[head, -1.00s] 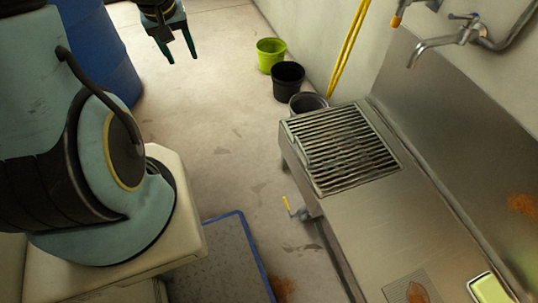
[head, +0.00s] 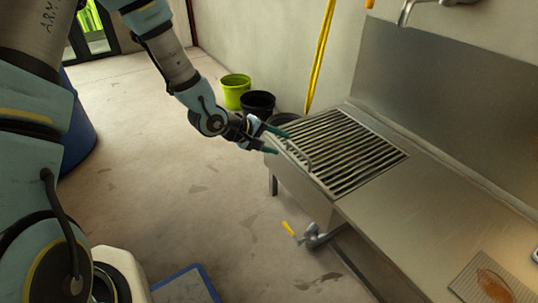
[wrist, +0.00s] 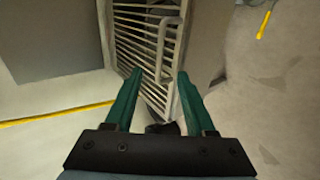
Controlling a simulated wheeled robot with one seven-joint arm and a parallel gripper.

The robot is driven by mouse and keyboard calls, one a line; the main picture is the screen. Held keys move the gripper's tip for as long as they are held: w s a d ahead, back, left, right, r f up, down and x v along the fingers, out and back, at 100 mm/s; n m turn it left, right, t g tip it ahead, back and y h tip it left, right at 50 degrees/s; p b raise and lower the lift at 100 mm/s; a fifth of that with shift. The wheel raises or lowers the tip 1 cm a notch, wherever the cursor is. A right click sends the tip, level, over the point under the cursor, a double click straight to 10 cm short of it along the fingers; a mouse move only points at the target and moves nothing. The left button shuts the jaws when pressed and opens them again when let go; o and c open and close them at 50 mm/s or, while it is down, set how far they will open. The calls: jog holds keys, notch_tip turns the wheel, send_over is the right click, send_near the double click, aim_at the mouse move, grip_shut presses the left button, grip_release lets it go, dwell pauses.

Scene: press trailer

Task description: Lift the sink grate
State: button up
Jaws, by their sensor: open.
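The sink grate (head: 345,152) is a slatted metal panel lying flat, set into the left end of the steel sink counter (head: 430,205). A raised bar handle (head: 297,153) runs along its near left side; it also shows in the wrist view (wrist: 161,48). My gripper (head: 278,141) is at the left edge of the grate, close to the handle. In the wrist view my gripper (wrist: 158,88) has its two green fingers apart with nothing between them, and the end of the handle lies just ahead of the fingertips. I cannot tell whether the fingers touch the grate.
A lime bucket (head: 236,91) and black bucket (head: 257,104) stand on the floor behind my arm. A yellow pole (head: 320,55) leans at the wall. A yellow-handled valve (head: 288,229) sticks out below the counter. The floor left of the sink is mostly clear.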

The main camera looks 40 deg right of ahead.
aim_at(298, 149)
jog(key=b+x, duration=0.5)
jog(key=x, duration=0.1)
jog(key=shift+d+f, duration=0.25)
jog(key=shift+b+x, duration=0.4)
jog(key=shift+x, duration=1.7)
grip_shut()
jog(key=shift+r, duration=0.1)
